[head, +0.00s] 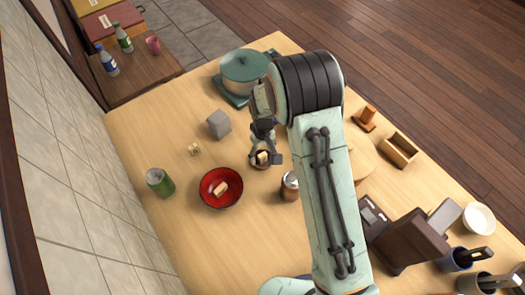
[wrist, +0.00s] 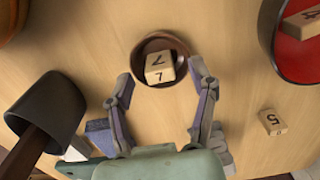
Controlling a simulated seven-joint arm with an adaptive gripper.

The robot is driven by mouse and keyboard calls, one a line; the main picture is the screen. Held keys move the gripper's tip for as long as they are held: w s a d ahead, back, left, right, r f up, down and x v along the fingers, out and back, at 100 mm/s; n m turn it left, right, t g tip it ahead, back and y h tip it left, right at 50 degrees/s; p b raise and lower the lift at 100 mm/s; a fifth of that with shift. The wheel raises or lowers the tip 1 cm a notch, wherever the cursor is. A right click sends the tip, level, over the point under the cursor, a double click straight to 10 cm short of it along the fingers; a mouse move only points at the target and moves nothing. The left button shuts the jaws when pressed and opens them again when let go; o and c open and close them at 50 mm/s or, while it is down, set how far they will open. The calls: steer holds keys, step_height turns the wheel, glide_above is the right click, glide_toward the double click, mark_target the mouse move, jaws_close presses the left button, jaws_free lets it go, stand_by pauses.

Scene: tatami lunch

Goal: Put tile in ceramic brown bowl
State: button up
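A small brown bowl (wrist: 180,45) stands on the table, and a pale wooden tile marked 7 (wrist: 159,67) sits inside it. In the head view the tile (head: 263,158) shows between my fingers, with the bowl mostly hidden. My gripper (wrist: 160,74) is open above the bowl, one finger on each side, and holds nothing. A second tile marked 4 (wrist: 303,23) lies in a red bowl with a dark outside (head: 232,201). A third tile marked 5 (wrist: 272,122) lies on the bare table; it also shows in the head view (head: 195,149).
A grey cube (head: 219,124), a green can (head: 159,183) and a brown shaker (head: 289,187) stand near the bowls. A lidded pot (head: 243,68) stands at the back. A dark cup-shaped thing (wrist: 45,105) is left in the wrist view. The table's front left is clear.

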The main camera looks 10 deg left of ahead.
mark_target(262, 155)
stand_by(0.5)
step_height(262, 155, up, 7)
steer(key=shift+r, duration=0.1)
stand_by(0.3)
